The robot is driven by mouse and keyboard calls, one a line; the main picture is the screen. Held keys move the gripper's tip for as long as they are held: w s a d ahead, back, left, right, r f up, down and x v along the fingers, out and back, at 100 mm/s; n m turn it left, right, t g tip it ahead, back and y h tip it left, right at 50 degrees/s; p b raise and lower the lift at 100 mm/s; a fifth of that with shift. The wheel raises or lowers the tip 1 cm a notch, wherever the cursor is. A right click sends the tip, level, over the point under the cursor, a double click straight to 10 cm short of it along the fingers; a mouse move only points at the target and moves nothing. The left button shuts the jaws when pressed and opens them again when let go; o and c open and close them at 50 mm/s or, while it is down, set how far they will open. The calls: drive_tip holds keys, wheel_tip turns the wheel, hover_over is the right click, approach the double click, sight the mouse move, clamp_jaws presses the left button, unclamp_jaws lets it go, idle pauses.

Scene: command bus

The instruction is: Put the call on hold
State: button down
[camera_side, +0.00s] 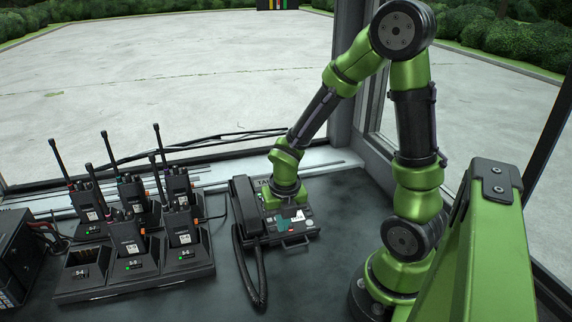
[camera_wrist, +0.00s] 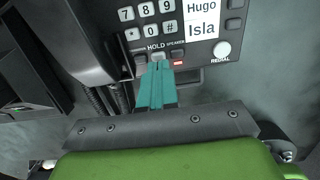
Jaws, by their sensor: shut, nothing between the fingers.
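The desk phone (camera_side: 272,238) stands on the dark counter, its handset (camera_side: 243,205) lying along the left side. The wrist view shows its keypad (camera_wrist: 149,22), a HOLD label (camera_wrist: 153,47), a SPEAKER button (camera_wrist: 177,53) with a lit red light (camera_wrist: 178,63) below it, and a round REDIAL button (camera_wrist: 222,49). My gripper (camera_wrist: 155,66), with teal fingers shut together and empty, points at the button row just under the HOLD label. The fingertips partly cover that row, and I cannot tell whether they touch a button. In the side view my gripper (camera_side: 283,223) is over the phone's lower front.
A charging rack (camera_side: 135,285) with several upright radios stands left of the phone. The coiled cord (camera_side: 258,280) hangs in front of the handset. A dark box (camera_side: 15,262) sits at far left. The counter right of the phone is clear.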

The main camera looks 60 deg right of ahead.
sight(284, 235)
drive_tip(key=shift+f, duration=0.4)
idle(0.8)
drive_tip(key=shift+s+a+r, duration=0.15)
drive_tip(key=shift+r, duration=1.4)
drive_tip(key=shift+s+a+r, duration=0.1)
drive_tip(key=shift+a+r, duration=0.05)
drive_tip(key=shift+r, duration=1.35)
